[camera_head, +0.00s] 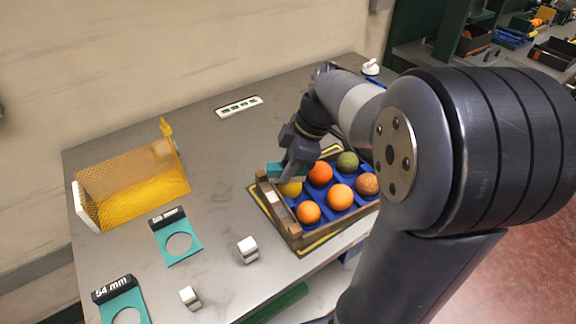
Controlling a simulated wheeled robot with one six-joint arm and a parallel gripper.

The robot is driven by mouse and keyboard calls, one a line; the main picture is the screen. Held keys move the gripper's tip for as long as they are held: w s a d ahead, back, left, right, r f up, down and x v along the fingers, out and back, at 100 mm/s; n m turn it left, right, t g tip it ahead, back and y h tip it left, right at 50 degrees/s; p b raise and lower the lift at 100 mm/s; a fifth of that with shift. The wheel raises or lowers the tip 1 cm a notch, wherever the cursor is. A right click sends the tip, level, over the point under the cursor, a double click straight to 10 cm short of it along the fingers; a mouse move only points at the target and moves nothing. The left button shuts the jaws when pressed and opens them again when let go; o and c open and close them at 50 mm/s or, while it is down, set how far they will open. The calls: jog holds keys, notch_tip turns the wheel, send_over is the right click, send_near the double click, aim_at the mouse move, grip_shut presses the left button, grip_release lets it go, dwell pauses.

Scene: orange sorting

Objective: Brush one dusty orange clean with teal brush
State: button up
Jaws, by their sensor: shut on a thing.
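My gripper (293,163) is over the left back part of a wooden crate (292,231) with a blue insert. It is shut on the teal brush (275,170). The brush is just above or against a yellowish fruit (291,188), which it partly hides; I cannot tell whether they touch. Three orange fruits (320,174), (341,197) and (309,212) sit in the insert. A green fruit (347,162) is at the back, and a duller, speckled brownish-orange fruit (367,184) is at the right. My arm hides part of the crate's right side.
A yellow mesh basket (125,183) lies at the left. Two teal ring gauges (180,255) and (124,295) and two small white blocks (248,249) and (189,297) are in front. A white labelled strip (239,106) is at the back.

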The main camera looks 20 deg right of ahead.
jog(key=shift+s+d, duration=0.1)
jog(key=shift+d, duration=0.4)
jog(key=shift+r+p, duration=2.55)
jog(key=shift+r, duration=1)
